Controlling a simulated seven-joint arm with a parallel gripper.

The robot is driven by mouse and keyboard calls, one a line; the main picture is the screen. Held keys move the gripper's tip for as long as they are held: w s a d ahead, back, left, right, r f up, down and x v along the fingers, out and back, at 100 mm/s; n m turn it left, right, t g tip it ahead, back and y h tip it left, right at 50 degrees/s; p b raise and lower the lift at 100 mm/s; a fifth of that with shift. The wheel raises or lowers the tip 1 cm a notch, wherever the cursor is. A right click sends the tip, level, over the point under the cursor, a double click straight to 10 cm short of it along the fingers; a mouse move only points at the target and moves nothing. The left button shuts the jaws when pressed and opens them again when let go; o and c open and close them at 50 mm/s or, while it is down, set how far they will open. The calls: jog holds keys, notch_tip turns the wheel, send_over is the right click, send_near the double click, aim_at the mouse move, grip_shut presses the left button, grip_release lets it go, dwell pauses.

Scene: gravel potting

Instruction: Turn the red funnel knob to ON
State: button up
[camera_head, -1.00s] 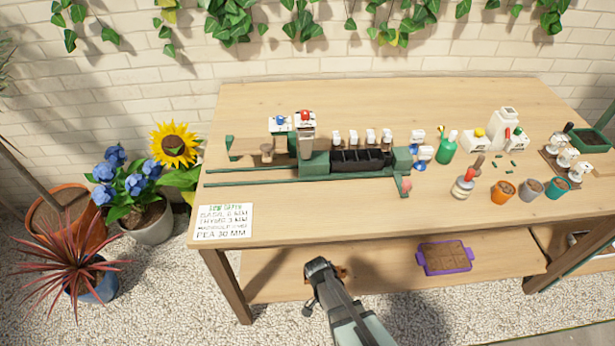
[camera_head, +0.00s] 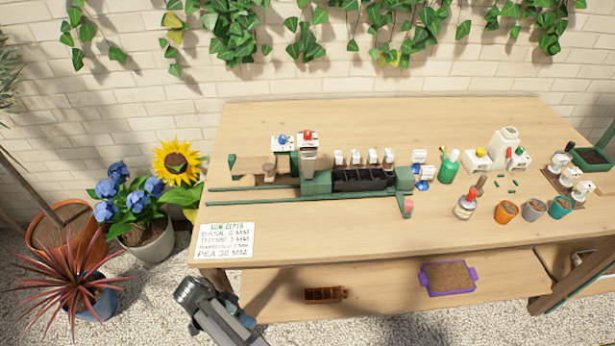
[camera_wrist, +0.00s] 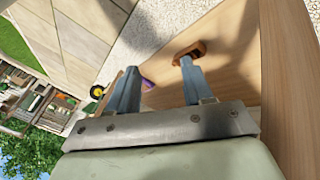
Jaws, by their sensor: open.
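The red funnel knob (camera_head: 308,135) sits on a white box on top of the funnel unit (camera_head: 308,158), at the back left of the bench. A blue knob (camera_head: 283,140) is on a similar white box just left of it. The red knob's setting is too small to read. My gripper (camera_head: 184,290) is low in front of the bench's left end, far below and left of the knob. In the wrist view my gripper (camera_wrist: 155,78) shows two separated fingers with nothing between them. The knob is not in the wrist view.
A green rail (camera_head: 250,190) and black cell tray (camera_head: 360,179) lie in front of the funnel. A depth card (camera_head: 226,241) lies at the bench's front left. Bottles and pots stand right. The lower shelf holds a purple-rimmed tray (camera_head: 448,292) and a brown tray (camera_head: 326,294).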

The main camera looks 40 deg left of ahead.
jog(key=s+a+r+n+g+y, duration=0.15)
jog(key=s+a+r+y, duration=0.35)
jog(key=a+r, duration=0.95)
jog(key=s+a+r+n+t+y, duration=0.15)
jog(key=s+a+r+y, duration=0.4)
jog(key=a+r, duration=0.85)
jog(key=w+a+r+g, duration=0.1)
jog(key=w, duration=0.1)
jog(key=m+g+h, duration=0.3)
jog(key=m+h, duration=0.1)
jog(key=h, duration=0.2)
send_near(307, 132)
jog(key=f, duration=0.9)
jog(key=shift+w, duration=0.25)
